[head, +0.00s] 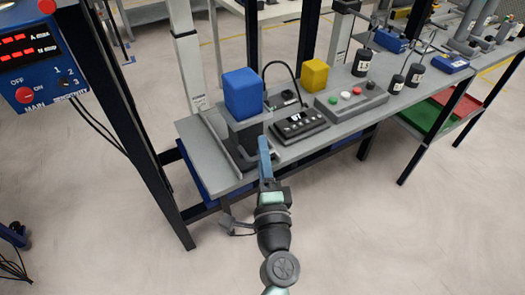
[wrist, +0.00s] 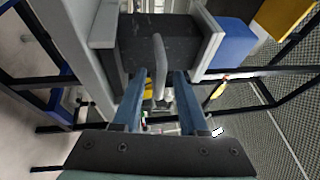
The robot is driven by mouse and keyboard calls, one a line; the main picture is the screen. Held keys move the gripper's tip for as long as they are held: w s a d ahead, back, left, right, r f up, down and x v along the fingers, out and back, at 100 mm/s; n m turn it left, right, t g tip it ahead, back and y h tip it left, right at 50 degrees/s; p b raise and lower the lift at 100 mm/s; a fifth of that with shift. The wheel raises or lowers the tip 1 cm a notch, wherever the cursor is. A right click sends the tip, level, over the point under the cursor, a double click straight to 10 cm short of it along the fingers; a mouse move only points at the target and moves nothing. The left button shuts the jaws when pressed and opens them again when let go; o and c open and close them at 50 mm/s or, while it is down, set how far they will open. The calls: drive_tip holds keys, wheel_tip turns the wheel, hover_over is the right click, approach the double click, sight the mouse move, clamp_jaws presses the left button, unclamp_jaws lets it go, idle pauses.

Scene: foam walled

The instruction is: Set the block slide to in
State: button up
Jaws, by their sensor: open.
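The block slide is a grey carriage (head: 247,128) on a grey base at the left end of the bench, with a blue block (head: 243,93) on top. In the wrist view its dark face (wrist: 160,38) fills the upper middle, and the blue block (wrist: 232,45) shows at right. A thin pale grey handle (wrist: 160,62) stands out from that face. My gripper (head: 264,142) is at the slide's front. In the wrist view my gripper (wrist: 158,82) is open, its two blue fingers on either side of the handle, with gaps showing. In the head view the fingers hide the handle.
A black keypad device (head: 300,126) stands just right of the slide, with a cable behind it. A yellow block (head: 314,74) and a grey button box (head: 351,102) stand further right. A dark post (head: 140,130) stands left of the bench. The floor in front is clear.

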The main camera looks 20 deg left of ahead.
clamp_jaws()
idle(1.5)
